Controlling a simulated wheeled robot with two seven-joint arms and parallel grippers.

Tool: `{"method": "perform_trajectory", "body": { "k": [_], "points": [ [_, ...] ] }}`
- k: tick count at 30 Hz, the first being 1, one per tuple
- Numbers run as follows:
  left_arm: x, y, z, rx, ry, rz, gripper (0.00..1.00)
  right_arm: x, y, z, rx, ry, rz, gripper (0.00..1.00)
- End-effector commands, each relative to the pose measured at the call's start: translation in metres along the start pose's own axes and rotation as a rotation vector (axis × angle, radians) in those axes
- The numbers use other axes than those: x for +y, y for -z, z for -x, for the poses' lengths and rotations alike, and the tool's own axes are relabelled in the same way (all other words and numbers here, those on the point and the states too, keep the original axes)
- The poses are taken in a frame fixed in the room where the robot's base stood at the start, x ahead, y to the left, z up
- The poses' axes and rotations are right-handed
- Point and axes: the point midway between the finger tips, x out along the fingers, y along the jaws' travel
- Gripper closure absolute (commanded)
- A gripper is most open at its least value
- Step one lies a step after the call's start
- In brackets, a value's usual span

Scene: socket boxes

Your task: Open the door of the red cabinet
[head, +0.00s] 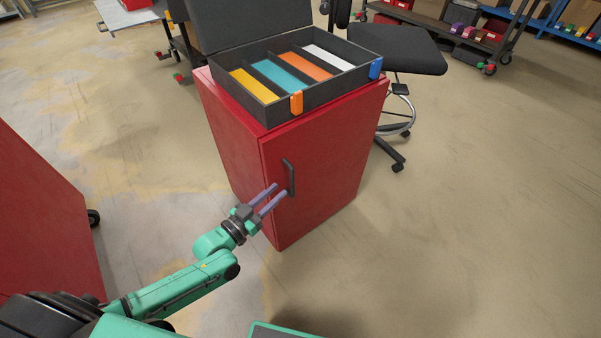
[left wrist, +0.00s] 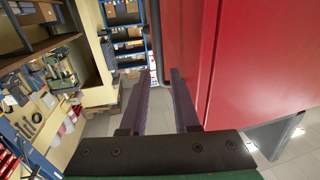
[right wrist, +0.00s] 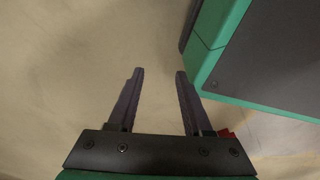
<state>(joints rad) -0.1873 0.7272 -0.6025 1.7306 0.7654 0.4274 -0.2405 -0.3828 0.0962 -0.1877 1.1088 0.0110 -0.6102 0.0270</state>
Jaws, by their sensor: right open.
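The red cabinet (head: 318,165) stands in the middle of the head view, its door shut. A dark vertical bar handle (head: 290,178) is on the door near its left edge. My left gripper (head: 281,189) is open, with its fingertips close to the lower part of the handle. In the left wrist view, the handle (left wrist: 156,35) runs down toward the gap between the fingertips (left wrist: 160,72), beside the red door (left wrist: 250,60). I cannot tell whether the fingers touch it. My right gripper (right wrist: 158,72) is open and empty above the floor.
An open dark box (head: 343,82) with coloured compartments lies on top of the cabinet. A black swivel chair (head: 410,55) stands behind it at the right. Another red surface (head: 40,220) is at the left. The floor (head: 450,230) in front and right is clear.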

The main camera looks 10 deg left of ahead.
Motion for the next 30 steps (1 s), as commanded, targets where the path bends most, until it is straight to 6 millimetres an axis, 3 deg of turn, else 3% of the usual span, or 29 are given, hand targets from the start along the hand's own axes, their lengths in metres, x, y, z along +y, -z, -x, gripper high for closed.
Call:
{"method": "perform_trajectory", "body": {
  "k": [6, 12, 21, 22, 24, 30],
  "points": [
    [0.000, -0.002, -0.061, 0.005, 0.001, -0.001, 0.71, -0.001, 0.022, 0.005, 0.008, 0.002, -0.010, 0.50],
    [0.000, -0.001, -0.097, 0.002, 0.000, 0.000, 0.71, -0.002, 0.035, 0.014, 0.009, 0.004, -0.017, 0.50],
    [0.000, -0.001, -0.103, -0.002, -0.001, -0.001, 0.71, -0.002, 0.038, 0.018, 0.008, 0.004, -0.018, 0.50],
    [0.000, -0.001, -0.103, -0.002, -0.001, -0.001, 0.74, -0.002, 0.038, 0.018, 0.008, 0.004, -0.018, 0.50],
    [0.000, -0.001, -0.103, -0.002, -0.001, -0.001, 1.00, -0.002, 0.038, 0.018, 0.008, 0.004, -0.018, 0.50],
    [0.000, -0.001, -0.103, -0.002, 0.000, -0.001, 1.00, -0.002, 0.038, 0.017, 0.009, 0.005, -0.018, 0.50]
  ]
}}
